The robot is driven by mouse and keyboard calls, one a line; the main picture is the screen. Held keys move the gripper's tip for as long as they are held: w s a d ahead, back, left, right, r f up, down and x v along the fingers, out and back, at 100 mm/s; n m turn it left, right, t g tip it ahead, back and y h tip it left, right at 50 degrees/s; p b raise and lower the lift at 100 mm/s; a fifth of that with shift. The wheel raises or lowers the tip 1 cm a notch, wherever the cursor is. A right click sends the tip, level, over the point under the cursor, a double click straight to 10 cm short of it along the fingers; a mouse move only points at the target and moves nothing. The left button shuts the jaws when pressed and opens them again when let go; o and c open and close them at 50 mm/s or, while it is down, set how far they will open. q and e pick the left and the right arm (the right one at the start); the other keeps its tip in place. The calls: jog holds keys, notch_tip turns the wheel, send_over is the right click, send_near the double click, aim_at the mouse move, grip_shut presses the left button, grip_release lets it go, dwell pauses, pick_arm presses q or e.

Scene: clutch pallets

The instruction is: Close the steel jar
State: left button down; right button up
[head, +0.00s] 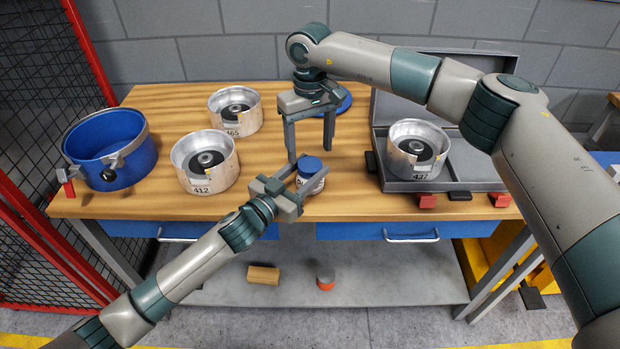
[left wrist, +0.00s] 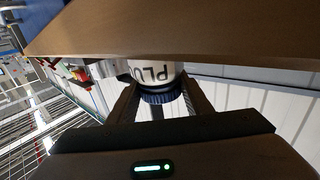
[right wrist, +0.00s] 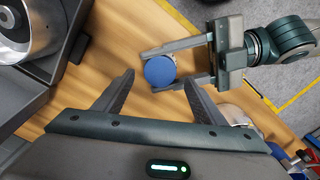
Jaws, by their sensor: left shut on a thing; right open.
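A small jar (head: 312,186) with a white label and a blue top (head: 311,164) is at the front middle of the bench; whether its body is steel cannot be told. My left gripper (head: 306,177) is shut on the jar, one finger on each side. The left wrist view shows its label (left wrist: 152,72) with letters reading "PLU" and a ribbed dark blue cap (left wrist: 160,97) between the fingers. My right gripper (head: 310,154) points down above the jar, open and empty. In the right wrist view the round blue top (right wrist: 160,71) shows beyond its spread fingers. Whether the jar touches the bench is unclear.
Open metal housings marked 412 (head: 203,183) and 465 (head: 250,127) stand left, beside a blue tub (head: 108,150). Housing 437 (head: 414,170) sits in a grey case (head: 470,170) at right. A blue disc (head: 344,104) lies behind my right gripper.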

aim_at(310, 164)
pick_arm(q)
jog(key=shift+f, duration=0.1)
pick_arm(e)
jog(key=shift+r, duration=0.25)
jog(key=shift+c, duration=0.3)
jog(key=shift+r, duration=0.2)
jog(key=shift+r+n, duration=1.6)
jog(key=shift+f, duration=0.15)
jog(key=shift+f, duration=3.9)
